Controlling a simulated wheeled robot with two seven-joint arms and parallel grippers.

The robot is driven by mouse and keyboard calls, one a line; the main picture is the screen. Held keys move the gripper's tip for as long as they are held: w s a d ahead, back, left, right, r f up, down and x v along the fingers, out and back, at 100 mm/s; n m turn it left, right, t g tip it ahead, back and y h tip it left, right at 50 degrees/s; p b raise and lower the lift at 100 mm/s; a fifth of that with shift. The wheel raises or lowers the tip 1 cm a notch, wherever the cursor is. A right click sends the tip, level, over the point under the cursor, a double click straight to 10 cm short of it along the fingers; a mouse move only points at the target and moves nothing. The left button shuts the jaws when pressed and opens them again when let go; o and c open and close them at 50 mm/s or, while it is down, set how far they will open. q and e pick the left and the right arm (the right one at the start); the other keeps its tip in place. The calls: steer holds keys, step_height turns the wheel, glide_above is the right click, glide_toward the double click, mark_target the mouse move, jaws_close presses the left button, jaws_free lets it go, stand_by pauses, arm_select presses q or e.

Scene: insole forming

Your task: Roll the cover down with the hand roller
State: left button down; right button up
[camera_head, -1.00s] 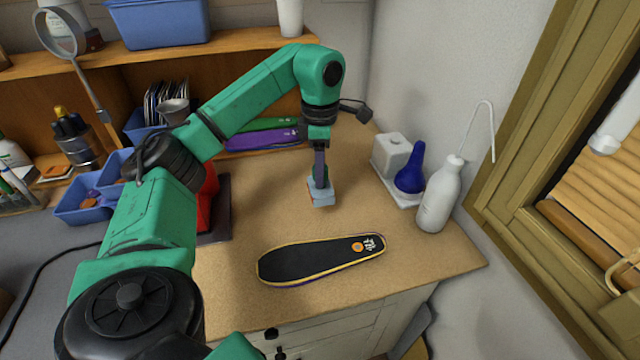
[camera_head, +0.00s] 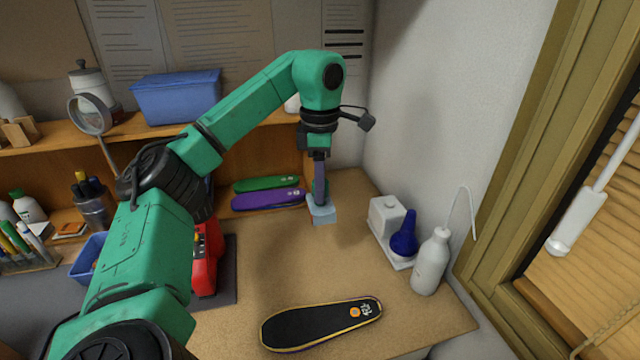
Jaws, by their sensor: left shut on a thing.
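The insole (camera_head: 321,325) lies flat near the front of the tan worktop, its black cover on top, with a yellow edge and an orange spot at its right end. My left gripper (camera_head: 319,184) points down towards the back of the worktop, behind the insole and apart from it. It is shut on a small tool with a light blue, block-like lower end (camera_head: 323,213), which appears to be the hand roller. The fingers hide part of it, and I cannot tell whether it touches the worktop. My right gripper is out of view.
Green (camera_head: 267,183) and purple (camera_head: 268,200) insoles lie at the back, left of the tool. A white block (camera_head: 387,213), a blue bulb (camera_head: 405,238) and a white bottle (camera_head: 431,263) stand at the right. A red device (camera_head: 206,258) is at the left. The middle worktop is clear.

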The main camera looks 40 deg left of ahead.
arm_select(q)
steer(key=s+d+f+p, duration=0.1)
steer(key=d+f+p, duration=0.1)
steer(key=d+f, duration=0.2)
steer(key=s+d+f+p, duration=0.1)
steer(key=d+f+p, duration=0.1)
steer(key=d+f, duration=0.3)
steer(key=s+d+f+p, duration=0.1)
steer(key=d+f+p, duration=0.1)
steer(key=d+f, duration=0.3)
steer(key=shift+s+d+f, duration=0.15)
steer(key=shift+d+f, duration=0.05)
steer(key=shift+f, duration=0.95)
steer(key=shift+f+b, duration=0.75)
steer(key=shift+b, duration=0.05)
steer(key=shift+s+f+t+b, duration=0.1)
steer(key=shift+f+t+b, duration=0.2)
steer(key=shift+b, duration=0.75)
stand_by(1.9)
